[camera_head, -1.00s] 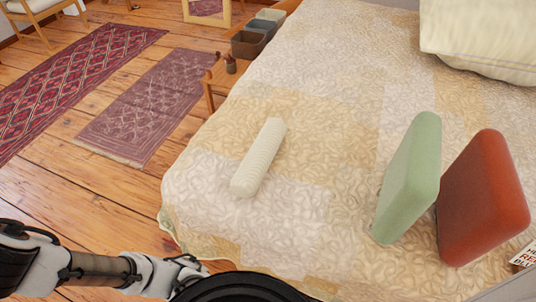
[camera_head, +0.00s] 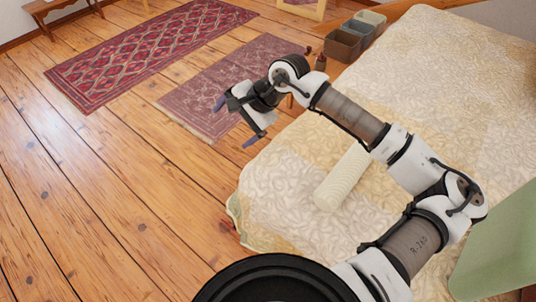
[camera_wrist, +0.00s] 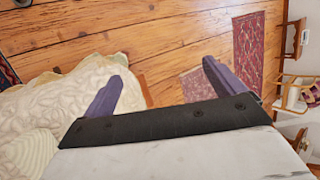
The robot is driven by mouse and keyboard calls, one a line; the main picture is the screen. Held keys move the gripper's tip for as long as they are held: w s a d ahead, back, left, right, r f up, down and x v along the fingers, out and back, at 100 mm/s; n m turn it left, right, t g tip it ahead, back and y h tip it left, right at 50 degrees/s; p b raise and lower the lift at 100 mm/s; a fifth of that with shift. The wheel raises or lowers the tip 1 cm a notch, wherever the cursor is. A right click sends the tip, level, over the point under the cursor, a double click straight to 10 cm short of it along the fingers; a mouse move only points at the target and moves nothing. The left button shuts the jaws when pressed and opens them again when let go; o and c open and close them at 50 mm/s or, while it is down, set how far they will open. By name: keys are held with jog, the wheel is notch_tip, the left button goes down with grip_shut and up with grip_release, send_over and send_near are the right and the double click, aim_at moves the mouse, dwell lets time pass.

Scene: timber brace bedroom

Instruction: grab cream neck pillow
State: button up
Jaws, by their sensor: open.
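The cream neck pillow (camera_head: 339,181) is a ribbed, off-white cylinder lying on the bed near its left edge. My forearm passes just above it in the head view and hides its far end. A ribbed pale shape, likely the same pillow (camera_wrist: 27,152), shows at the lower left of the wrist view. My gripper (camera_head: 234,123) is open and empty, held out past the bed's edge, to the left of the pillow and apart from it. Its two purple-grey fingers are spread wide in the wrist view (camera_wrist: 165,72).
The bed (camera_head: 275,205) has a quilted cream cover. A green cushion (camera_head: 500,245) stands at the right. Several storage boxes (camera_head: 343,43) sit beyond the bed's far left corner. Two patterned rugs, one red (camera_head: 140,50) and one mauve (camera_head: 215,85), lie on the open wooden floor.

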jog(key=w+d+f+t+h, duration=0.1)
jog(key=d+f+h, duration=0.2)
jog(key=d, duration=0.6)
jog(key=w+d+f+h, duration=0.2)
jog(key=d, duration=0.8)
jog(key=h, duration=0.3)
send_near(351, 164)
jog(key=shift+m+g, duration=0.3)
jog(key=f, duration=0.2)
jog(key=f+p, duration=0.1)
jog(key=f, duration=0.1)
jog(key=f+p, duration=0.1)
jog(key=f, duration=0.2)
jog(key=shift+w+d, duration=0.2)
jog(key=shift+w, duration=0.05)
jog(key=shift+w+d+f+p, duration=0.1)
jog(key=shift+w+f+p, duration=0.2)
jog(key=shift+f, duration=0.7)
jog(key=shift+w+f+p, duration=0.2)
jog(key=shift+f+p, duration=0.15)
jog(key=shift+f, duration=0.65)
jog(key=shift+w+d+f+p, duration=0.1)
jog(key=shift+w+f+p, duration=0.2)
jog(key=shift+f, duration=0.65)
jog(key=shift+c, duration=0.4)
jog(key=c, duration=1.2)
jog(key=shift+o, duration=0.2)
jog(key=shift+r, duration=0.1)
